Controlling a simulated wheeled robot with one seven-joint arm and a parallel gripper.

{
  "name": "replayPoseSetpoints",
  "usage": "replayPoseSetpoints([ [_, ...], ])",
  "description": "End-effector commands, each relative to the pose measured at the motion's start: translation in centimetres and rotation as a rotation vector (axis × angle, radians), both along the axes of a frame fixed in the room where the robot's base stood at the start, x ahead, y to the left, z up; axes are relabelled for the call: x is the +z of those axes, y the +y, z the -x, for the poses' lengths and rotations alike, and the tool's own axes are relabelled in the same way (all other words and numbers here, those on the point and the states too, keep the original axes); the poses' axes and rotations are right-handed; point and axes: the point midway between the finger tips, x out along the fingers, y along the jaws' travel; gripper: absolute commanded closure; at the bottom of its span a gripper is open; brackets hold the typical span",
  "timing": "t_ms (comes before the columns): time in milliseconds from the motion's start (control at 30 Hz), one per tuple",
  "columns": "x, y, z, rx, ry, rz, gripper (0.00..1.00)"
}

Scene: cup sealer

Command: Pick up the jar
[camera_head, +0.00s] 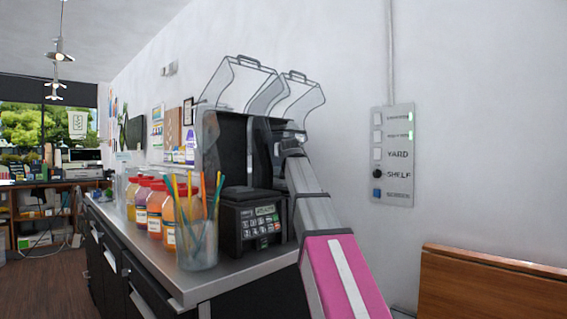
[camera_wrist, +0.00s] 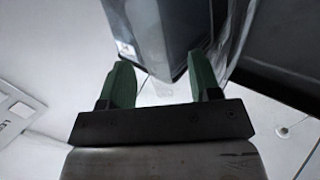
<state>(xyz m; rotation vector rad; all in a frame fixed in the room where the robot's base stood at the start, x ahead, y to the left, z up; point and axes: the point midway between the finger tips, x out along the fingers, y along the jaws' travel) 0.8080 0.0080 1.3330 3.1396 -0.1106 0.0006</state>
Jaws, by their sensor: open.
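Several jars (camera_head: 168,222) with red lids and orange, yellow or purple contents stand in a row along the left side of the counter; which one is the task's jar I cannot tell. My gripper (camera_wrist: 157,75) shows in the wrist view with its two green fingers apart and nothing between them. A dark box-like part with clear plastic beside it (camera_wrist: 150,25) shows beyond the fingertips. In the head view my arm reaches up to the right of the jars, its end close to the black machine (camera_head: 226,150); the fingers are not clear there.
A clear cup (camera_head: 197,245) of coloured straws stands in front of the jars near the counter's front edge (camera_head: 187,290). The black machine has raised clear covers (camera_head: 235,75) and a keypad base (camera_head: 256,222). A switch panel (camera_head: 393,155) is on the right wall.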

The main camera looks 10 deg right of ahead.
Motion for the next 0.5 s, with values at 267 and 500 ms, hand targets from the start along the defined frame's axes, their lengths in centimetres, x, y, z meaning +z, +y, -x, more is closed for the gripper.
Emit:
replayPoseSetpoints([
  [267, 0.9, -0.8, -4.0, 0.001, 0.001, 0.0, 0.43],
  [500, 0.8, -0.8, -4.5, 0.001, 0.0, 0.0, 0.43],
])
